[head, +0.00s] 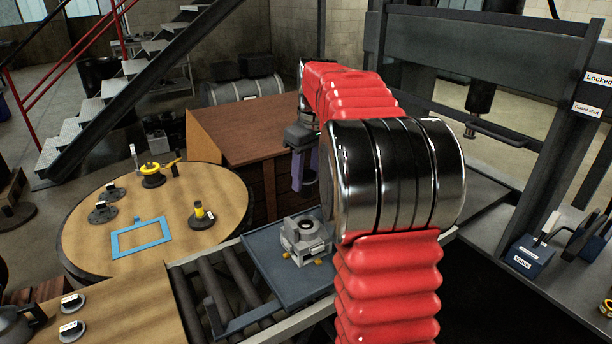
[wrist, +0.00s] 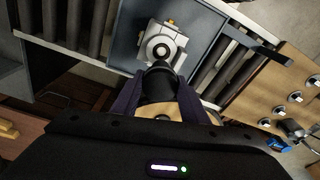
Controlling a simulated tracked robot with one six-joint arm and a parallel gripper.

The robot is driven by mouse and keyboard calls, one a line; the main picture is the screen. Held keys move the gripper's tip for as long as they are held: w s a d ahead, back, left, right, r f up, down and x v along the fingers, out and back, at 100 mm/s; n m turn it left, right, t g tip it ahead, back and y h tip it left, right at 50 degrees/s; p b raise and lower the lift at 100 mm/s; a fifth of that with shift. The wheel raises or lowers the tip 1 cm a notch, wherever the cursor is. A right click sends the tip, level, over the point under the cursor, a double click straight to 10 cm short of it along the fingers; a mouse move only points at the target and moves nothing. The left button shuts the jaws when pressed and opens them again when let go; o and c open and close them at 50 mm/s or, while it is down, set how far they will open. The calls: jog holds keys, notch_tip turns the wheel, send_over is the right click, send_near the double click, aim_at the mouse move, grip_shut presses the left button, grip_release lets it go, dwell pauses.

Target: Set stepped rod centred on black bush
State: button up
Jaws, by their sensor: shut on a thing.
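My gripper (head: 304,185), with purple fingers, is shut on a dark, stepped cylindrical piece, which I take as the stepped rod. In the wrist view the rod (wrist: 158,84) shows between the fingers, its narrower dark end pointing at the block. A tan round part shows behind it, near the palm.
The tray (head: 265,262) lies on a roller conveyor (head: 228,285). A round wooden table (head: 235,190) to the left holds a blue frame (head: 140,238) and several small parts. A wooden cabinet (head: 240,125) stands behind the gripper. A dark press-like frame stands at right.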

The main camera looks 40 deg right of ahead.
aim_at(306, 197)
jog(key=shift+f, duration=0.1)
jog(key=shift+f, duration=3.35)
jog(key=shift+f, duration=1.35)
dwell(0.4)
jog(key=o, duration=1.1)
jog(key=shift+o, duration=0.5)
jog(key=shift+f, duration=0.1)
jog(key=o, duration=0.3)
